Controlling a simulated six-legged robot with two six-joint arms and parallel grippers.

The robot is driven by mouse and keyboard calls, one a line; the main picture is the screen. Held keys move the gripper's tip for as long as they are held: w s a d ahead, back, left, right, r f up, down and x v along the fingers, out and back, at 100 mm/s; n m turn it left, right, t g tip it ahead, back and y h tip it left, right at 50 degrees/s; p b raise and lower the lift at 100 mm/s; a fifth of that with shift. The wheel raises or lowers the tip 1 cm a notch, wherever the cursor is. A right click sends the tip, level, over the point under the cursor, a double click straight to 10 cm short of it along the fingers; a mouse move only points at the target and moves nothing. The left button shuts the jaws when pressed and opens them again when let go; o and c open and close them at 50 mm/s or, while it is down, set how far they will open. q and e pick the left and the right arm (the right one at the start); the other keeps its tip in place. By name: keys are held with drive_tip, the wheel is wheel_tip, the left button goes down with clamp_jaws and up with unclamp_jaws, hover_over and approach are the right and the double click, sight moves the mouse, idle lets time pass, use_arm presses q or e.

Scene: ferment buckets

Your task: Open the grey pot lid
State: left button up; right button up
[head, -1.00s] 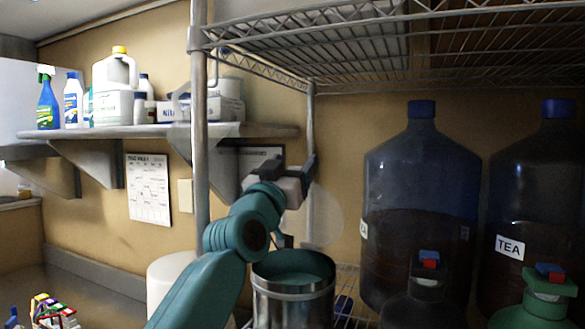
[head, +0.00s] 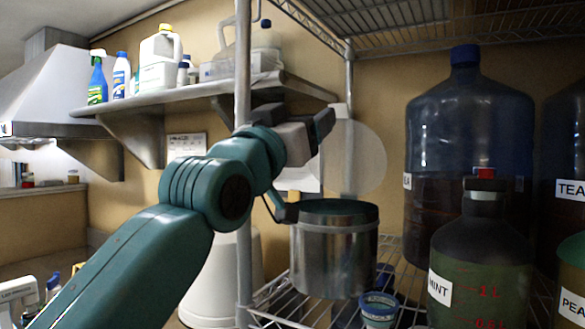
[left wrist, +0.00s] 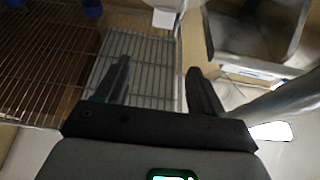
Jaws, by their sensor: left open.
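The metal pot (head: 322,262) stands on the wire shelf in the head view, with a band round its upper part. The pot is not clear in the left wrist view. My right gripper is not in view.
A shelf post (head: 243,60) stands close behind my left arm. A large dark bottle (head: 470,130) and a MINT jug (head: 478,260) stand right of the pot. A small blue-rimmed cup (head: 378,308) is in front. A wall shelf (head: 200,95) holds cleaning bottles.

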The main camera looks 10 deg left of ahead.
use_arm(q)
drive_tip(key=b+v, duration=0.1)
drive_tip(key=v, duration=0.2)
drive_tip(key=shift+b, duration=0.3)
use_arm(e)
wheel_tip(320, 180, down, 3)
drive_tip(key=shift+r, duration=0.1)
use_arm(q)
drive_tip(key=shift+w+d, duration=0.1)
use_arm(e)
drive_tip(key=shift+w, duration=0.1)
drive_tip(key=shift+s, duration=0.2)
